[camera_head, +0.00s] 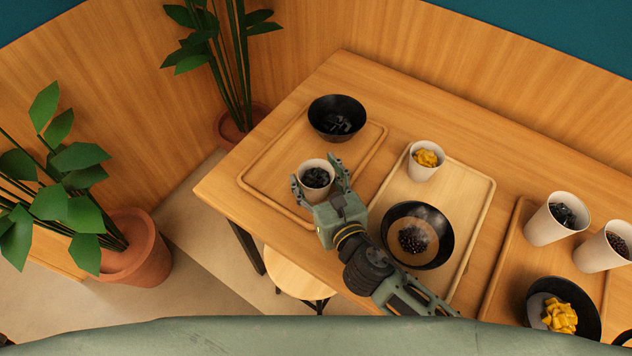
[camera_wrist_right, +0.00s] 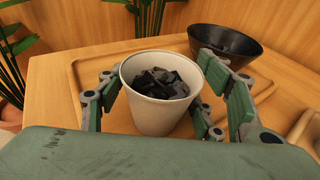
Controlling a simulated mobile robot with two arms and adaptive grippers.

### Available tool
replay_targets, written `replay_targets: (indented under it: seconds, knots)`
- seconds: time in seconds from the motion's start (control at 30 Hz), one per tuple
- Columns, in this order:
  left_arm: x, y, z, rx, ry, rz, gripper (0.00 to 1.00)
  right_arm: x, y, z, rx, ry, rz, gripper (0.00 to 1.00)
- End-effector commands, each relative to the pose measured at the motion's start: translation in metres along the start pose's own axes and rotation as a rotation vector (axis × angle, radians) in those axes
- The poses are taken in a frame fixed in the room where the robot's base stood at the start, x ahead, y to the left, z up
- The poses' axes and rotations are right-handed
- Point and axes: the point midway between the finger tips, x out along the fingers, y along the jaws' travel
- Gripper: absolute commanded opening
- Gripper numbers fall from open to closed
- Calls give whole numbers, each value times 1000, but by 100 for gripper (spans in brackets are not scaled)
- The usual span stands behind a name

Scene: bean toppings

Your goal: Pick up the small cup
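A small white cup (camera_head: 316,175) filled with dark cubes stands upright on the left wooden tray (camera_head: 262,160). It also shows in the right wrist view (camera_wrist_right: 158,108), in the middle. My right gripper (camera_head: 322,181) is open around this cup, one finger on each side. In the right wrist view a gap shows between the cup and the fingers (camera_wrist_right: 160,100), wider on the right. Another white cup (camera_head: 424,164) with yellow pieces stands on the middle tray. My left gripper is not in view.
A black bowl (camera_head: 337,118) with dark cubes stands behind the cup on the left tray. The middle tray (camera_head: 462,185) also holds a black bowl (camera_head: 446,242). Two white cups (camera_head: 545,225) and a bowl of yellow pieces (camera_head: 533,292) stand at the right. Potted plants (camera_head: 133,258) are at the left.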

Motion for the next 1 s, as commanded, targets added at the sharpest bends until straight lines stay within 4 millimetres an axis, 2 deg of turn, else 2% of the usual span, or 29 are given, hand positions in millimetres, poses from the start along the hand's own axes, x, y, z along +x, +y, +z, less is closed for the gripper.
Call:
replay_targets:
  seconds: [0.03,0.13,0.37,0.67,0.87,1.0]
  knots:
    - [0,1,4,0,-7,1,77,0,0,0,0,0,0,54]
    - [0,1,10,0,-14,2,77,0,0,0,0,0,0,45]
    - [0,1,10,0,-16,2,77,0,0,0,0,-1,0,26]
    - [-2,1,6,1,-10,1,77,-1,0,4,-1,-1,1,26]
    - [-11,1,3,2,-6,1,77,-5,0,24,-2,-4,1,26]
    - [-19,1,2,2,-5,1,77,-10,-5,48,-5,-4,-1,26]
